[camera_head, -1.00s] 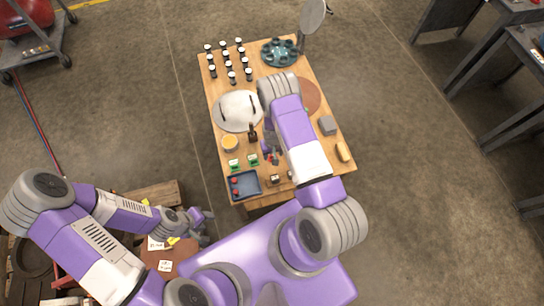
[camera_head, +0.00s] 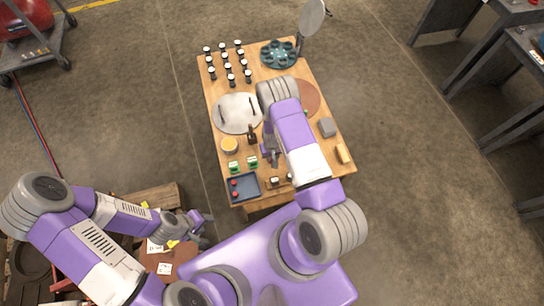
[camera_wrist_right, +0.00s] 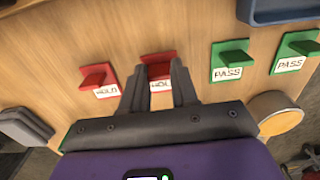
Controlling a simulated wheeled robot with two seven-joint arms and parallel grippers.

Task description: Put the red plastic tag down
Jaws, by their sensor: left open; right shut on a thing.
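My right gripper (camera_wrist_right: 158,85) is shut on a red plastic tag (camera_wrist_right: 157,68) marked HOLD, low over the wooden table. The tag looks level with the tag beside it; I cannot tell whether it touches the wood. A second red HOLD tag (camera_wrist_right: 98,79) lies just left of it in the right wrist view. In the head view my right gripper (camera_head: 271,158) is partly hidden by its arm, and the held tag cannot be made out. My left gripper (camera_head: 205,226) is open and empty, off the table, above the pallet area at lower left.
Two green PASS tags (camera_wrist_right: 231,60) lie to the right in the wrist view. A blue tray (camera_head: 259,190) with red pieces sits at the table's near left corner.

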